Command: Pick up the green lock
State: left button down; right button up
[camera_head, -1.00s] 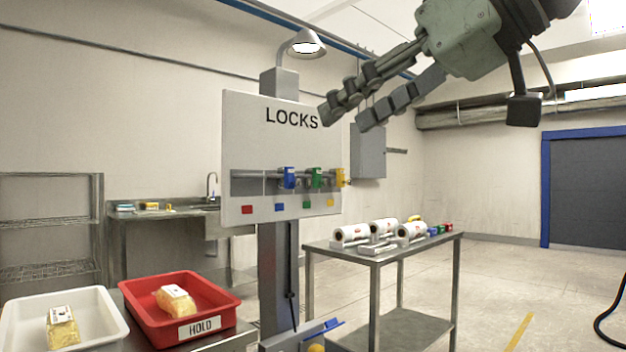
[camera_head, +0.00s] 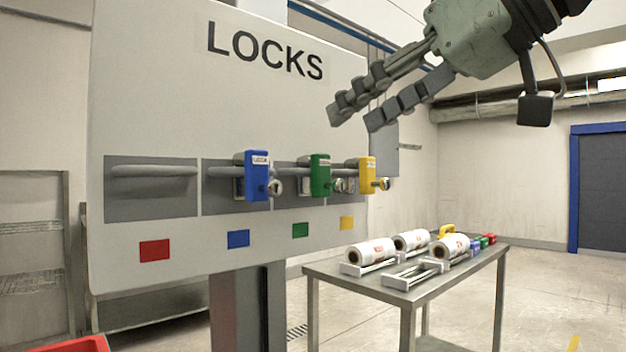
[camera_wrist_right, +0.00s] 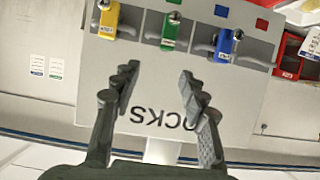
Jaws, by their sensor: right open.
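The green lock (camera_head: 320,175) hangs on a bar on the white LOCKS board (camera_head: 150,90), between the blue lock (camera_head: 257,175) and the yellow lock (camera_head: 366,175). In the right wrist view the green lock (camera_wrist_right: 170,30) is upside down, near the top, beyond the fingertips and roughly between them. My right gripper (camera_head: 352,118) is open and empty, above and right of the green lock in the head view. It also shows open in the right wrist view (camera_wrist_right: 155,85), apart from the locks. My left gripper is not in view.
A metal table (camera_head: 335,277) at the right holds film rolls (camera_head: 371,252) and several small coloured blocks. The red-marked slot (camera_head: 150,185) on the board has a bare bar. A red tray (camera_head: 75,345) edge shows at lower left. Floor at the right is clear.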

aim_at(313, 176)
jog(key=x, duration=0.7)
jog(key=shift+s+a+f, duration=0.15)
jog(key=shift+a+f, duration=0.15)
jog(key=shift+f, duration=0.2)
jog(key=shift+c, duration=0.6)
